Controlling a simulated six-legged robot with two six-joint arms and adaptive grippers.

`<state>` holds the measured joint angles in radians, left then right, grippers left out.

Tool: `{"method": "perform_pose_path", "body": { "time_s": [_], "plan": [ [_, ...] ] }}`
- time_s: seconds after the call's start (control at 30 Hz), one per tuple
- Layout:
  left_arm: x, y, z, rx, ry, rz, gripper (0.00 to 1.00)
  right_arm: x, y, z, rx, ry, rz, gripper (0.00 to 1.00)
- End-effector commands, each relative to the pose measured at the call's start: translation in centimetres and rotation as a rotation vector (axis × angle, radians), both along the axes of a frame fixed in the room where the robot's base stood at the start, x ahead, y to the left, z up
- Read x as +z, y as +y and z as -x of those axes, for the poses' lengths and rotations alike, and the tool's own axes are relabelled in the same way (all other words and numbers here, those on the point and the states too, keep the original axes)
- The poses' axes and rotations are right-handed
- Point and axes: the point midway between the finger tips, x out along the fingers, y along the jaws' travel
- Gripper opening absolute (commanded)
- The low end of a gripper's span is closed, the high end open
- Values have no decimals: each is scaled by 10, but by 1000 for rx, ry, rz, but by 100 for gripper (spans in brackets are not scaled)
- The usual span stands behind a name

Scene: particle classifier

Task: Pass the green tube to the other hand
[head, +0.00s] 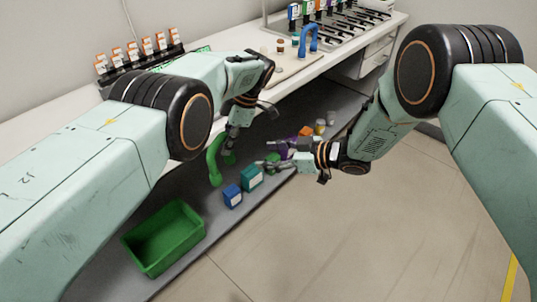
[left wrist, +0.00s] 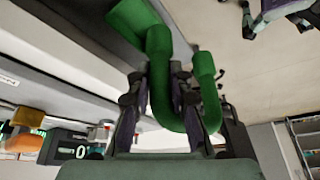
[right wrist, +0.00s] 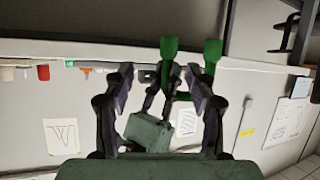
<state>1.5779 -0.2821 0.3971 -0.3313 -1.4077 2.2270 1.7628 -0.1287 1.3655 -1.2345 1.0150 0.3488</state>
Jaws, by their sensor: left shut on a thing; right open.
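The green tube (head: 213,165) is a U-shaped bend. My left gripper (head: 229,152) is shut on one leg of it and holds it up over the grey lower shelf. In the left wrist view the tube (left wrist: 162,85) passes between the fingers, with its bend and other leg to the right. My right gripper (head: 263,155) is open and empty, to the right of the tube and apart from it in the head view. In the right wrist view the tube's two ends (right wrist: 211,55) stand up beyond the open fingers; its lower part is partly hidden behind them.
A green bin (head: 197,233) sits on the grey shelf at the front. A blue box (head: 232,197) and a teal box (head: 251,178) stand below the grippers, with more small items behind. The white bench (head: 60,134) runs behind. Floor to the right is clear.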

Motion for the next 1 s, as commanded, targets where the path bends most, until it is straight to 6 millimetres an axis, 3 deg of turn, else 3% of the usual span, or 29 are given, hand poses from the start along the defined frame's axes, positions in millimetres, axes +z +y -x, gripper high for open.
{"method": "perform_pose_path", "body": {
  "time_s": [0.2,0.37,0.7,1.0],
  "plan": [
    [0,0,0,0,-1,0,0,6,9,7,63,27,-29,57],
    [0,0,0,0,-1,0,0,0,22,3,60,33,-31,57],
    [0,0,0,0,0,0,0,-21,68,-13,58,31,-30,57],
    [0,0,0,0,-1,0,0,-35,99,-23,57,33,-31,57]
  ]
}}
